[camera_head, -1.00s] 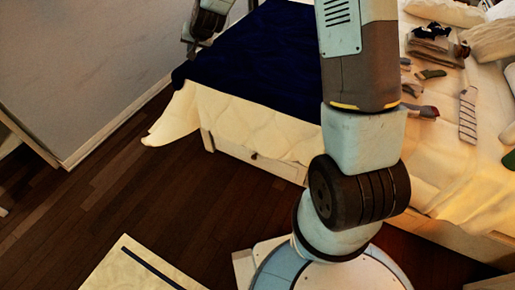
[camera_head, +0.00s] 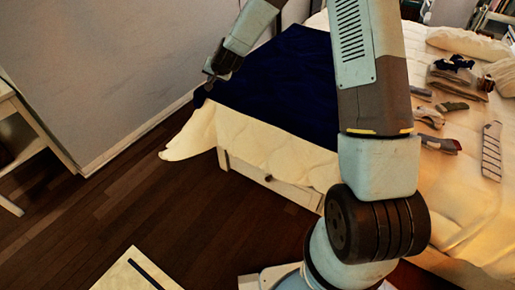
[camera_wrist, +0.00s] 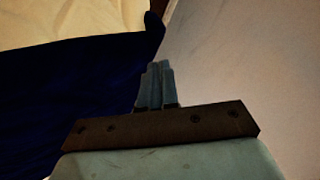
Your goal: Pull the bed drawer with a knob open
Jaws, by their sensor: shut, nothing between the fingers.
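The bed drawer (camera_head: 246,171) is a pale front panel low on the foot end of the bed, under the hanging cream cover. Its small dark knob (camera_head: 268,178) shows on the panel in the head view. The drawer looks shut. My gripper (camera_head: 209,84) is at the far left corner of the bed, above and well away from the knob. In the wrist view my gripper (camera_wrist: 155,72) has its fingers together and empty, with the dark blue blanket (camera_wrist: 70,95) and the wall around it. The knob is not in the wrist view.
The dark blue blanket lies over the foot of the bed, also seen in the head view (camera_head: 285,85). Several clothes (camera_head: 440,115) lie on the right. A white piece of furniture (camera_head: 40,130) stands at the left wall. The wooden floor (camera_head: 200,210) before the drawer is clear.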

